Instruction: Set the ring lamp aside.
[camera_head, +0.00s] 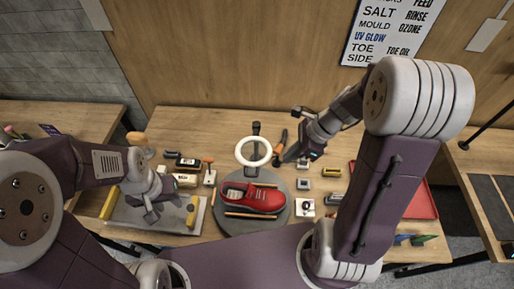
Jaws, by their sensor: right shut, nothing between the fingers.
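The ring lamp (268,150) is a white ring on a dark stand. It stands at the back of the round grey turntable, just behind the red sneaker (252,199). My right gripper (281,160) is just right of the ring, pointing down and left. It is shut and empty, and a small gap to the lamp seems to show. My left gripper (151,214) is over the grey tray at the left, away from the lamp. Its fingers are too small to tell whether they are open.
The grey turntable (279,217) bears the sneaker and wooden sticks. A grey tray (128,218) with yellow items lies left. Several small boxes stand right of the turntable. A red tray (418,200) is partly behind my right arm.

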